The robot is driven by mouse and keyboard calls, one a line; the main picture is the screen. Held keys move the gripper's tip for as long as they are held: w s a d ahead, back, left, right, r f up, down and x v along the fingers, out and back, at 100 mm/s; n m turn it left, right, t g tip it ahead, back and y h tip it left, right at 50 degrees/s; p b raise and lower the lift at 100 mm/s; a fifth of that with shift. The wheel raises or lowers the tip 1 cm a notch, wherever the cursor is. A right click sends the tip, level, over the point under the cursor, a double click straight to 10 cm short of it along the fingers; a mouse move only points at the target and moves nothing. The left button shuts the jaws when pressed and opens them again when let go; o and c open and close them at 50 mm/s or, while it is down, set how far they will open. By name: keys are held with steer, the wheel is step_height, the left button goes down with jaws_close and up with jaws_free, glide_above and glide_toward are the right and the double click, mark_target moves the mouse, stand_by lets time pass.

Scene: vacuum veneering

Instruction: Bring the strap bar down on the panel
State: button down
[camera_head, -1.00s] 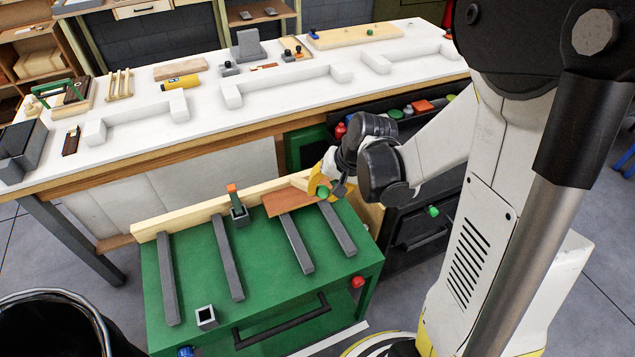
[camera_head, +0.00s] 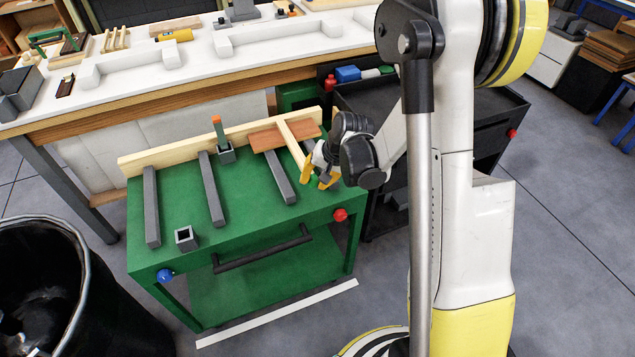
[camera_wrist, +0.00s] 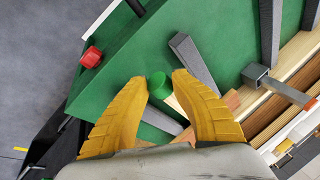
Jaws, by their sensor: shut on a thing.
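The brown panel (camera_head: 268,139) lies on grey rails on the green table's right side, against a pale wooden back rail. The strap bar (camera_head: 292,139) is a pale wooden strip crossing over the panel from the back rail toward the front. I cannot tell whether it touches the panel. My gripper (camera_head: 318,177) is at the bar's near end, its yellow fingers on either side. In the wrist view, a green knob (camera_wrist: 159,86) on the bar's end sits between the fingers (camera_wrist: 163,82). The panel (camera_wrist: 235,99) shows partly behind the right finger.
The green table (camera_head: 180,210) carries several grey rails, an empty square socket (camera_head: 186,238) and an orange-topped post (camera_head: 218,130) in another socket. A red knob (camera_head: 340,215) sticks out at the front right corner. A black bin (camera_head: 60,290) stands at left.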

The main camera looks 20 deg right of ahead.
steer(key=shift+w+f, duration=0.15)
steer(key=shift+f, duration=0.05)
steer(key=c, duration=1.1)
jaws_free()
steer(key=shift+w, duration=0.1)
steer(key=shift+o, duration=0.2)
steer(key=v, duration=1.2)
steer(key=s+a+r+n+t+h, duration=0.1)
steer(key=s+a+r+n, duration=0.2)
steer(key=s+r, duration=0.2)
steer(key=s+a+r+n+t+h, duration=0.1)
steer(key=s+a+r, duration=0.3)
steer(key=s, duration=0.8)
steer(key=shift+s+a+r+n+t, duration=0.25)
steer(key=shift+r+n+t, duration=0.25)
steer(key=shift+r+n, duration=0.35)
